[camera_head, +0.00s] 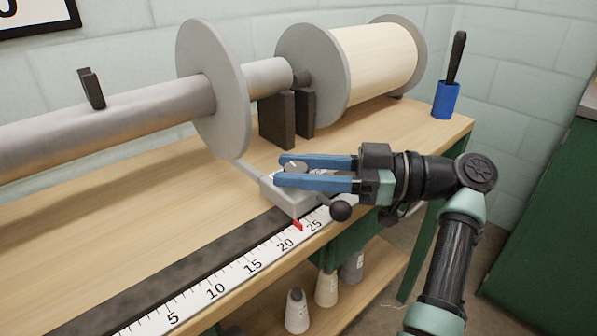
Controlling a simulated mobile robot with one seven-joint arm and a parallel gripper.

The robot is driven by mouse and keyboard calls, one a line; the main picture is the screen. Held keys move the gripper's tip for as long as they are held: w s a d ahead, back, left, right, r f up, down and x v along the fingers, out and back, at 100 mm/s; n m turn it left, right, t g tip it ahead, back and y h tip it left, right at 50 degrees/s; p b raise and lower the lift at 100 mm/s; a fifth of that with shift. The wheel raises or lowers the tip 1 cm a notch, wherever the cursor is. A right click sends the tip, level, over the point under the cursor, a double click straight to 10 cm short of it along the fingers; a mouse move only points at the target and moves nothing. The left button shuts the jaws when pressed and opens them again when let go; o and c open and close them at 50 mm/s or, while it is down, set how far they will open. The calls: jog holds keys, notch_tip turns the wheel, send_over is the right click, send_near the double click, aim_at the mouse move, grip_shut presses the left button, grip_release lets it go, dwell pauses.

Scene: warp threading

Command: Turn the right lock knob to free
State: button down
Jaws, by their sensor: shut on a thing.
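My gripper (284,171) reaches in from the right over the front right part of the bench. Its two blue fingers are shut on the right lock knob (295,165), a small round dark grey knob with a light mark on its top. The knob sits on a light grey block (292,203) at the right end of the ruler (215,291). The fingers hide the knob's sides and part of the block. I cannot tell from this view which setting the light mark points to.
A black ball handle (341,210) sticks out below the fingers. A red pointer (297,224) lies on the ruler past the 20. Behind stand a grey flange (213,88), dark support posts (277,119) and a cream-wound spool (377,60). A blue cup (446,100) holds a brush. Cones stand on the shelf below.

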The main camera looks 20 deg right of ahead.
dwell(0.3)
jog(key=shift+c, duration=2.2)
grip_release()
jog(key=shift+a, duration=0.1)
jog(key=p+v, duration=0.1)
jog(key=v, duration=1.2)
jog(key=shift+p, duration=0.4)
jog(key=shift+f, duration=0.1)
